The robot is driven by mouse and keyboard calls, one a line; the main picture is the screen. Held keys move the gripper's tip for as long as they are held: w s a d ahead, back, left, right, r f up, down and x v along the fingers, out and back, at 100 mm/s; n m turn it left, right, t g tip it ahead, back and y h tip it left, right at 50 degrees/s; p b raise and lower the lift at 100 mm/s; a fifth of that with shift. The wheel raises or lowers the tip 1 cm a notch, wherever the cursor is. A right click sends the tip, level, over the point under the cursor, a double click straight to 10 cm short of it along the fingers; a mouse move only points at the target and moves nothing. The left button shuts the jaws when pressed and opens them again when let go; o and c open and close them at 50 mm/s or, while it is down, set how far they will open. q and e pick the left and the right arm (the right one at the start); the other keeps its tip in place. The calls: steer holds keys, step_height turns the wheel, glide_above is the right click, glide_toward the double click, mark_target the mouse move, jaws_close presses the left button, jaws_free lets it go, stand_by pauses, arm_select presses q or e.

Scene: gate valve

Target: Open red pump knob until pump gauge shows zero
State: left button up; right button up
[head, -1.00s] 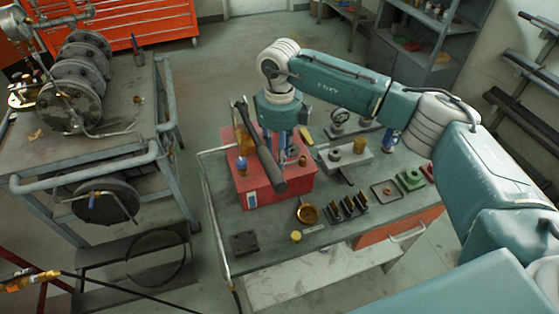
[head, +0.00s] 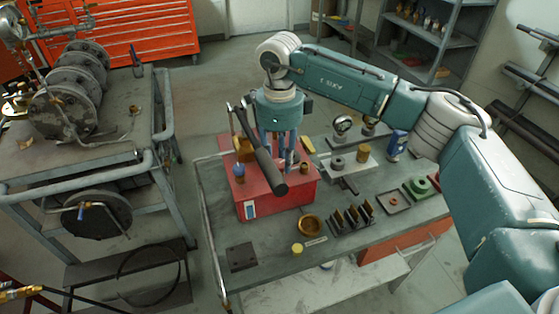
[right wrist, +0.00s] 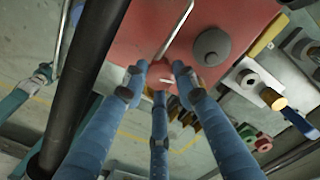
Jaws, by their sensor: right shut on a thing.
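The red pump (head: 285,203) stands on the grey bench, with a long black lever (head: 262,155) slanting across its top. My right gripper (head: 287,165) points down over the pump, behind the lever. In the right wrist view its three blue fingers (right wrist: 160,80) close together at the edge of the red pump body (right wrist: 145,35). A small red part, seemingly the red knob (right wrist: 173,102), shows between the fingers and is mostly hidden by them. I cannot make out a pump gauge dial or its reading. My left gripper is out of view.
A brass bowl (head: 310,225), a yellow cap (head: 297,248) and a black slotted rack (head: 350,219) sit in front and right of the pump. A cart (head: 60,155) with grey discs stands at left. Bare floor lies between cart and bench.

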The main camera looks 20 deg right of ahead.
mark_target(280, 162)
steer(key=shift+w+r, duration=0.15)
steer(key=shift+r, duration=0.1)
steer(key=o, duration=0.9)
steer(key=shift+c, duration=0.2)
steer(key=shift+f, duration=0.1)
step_height(280, 162, up, 12)
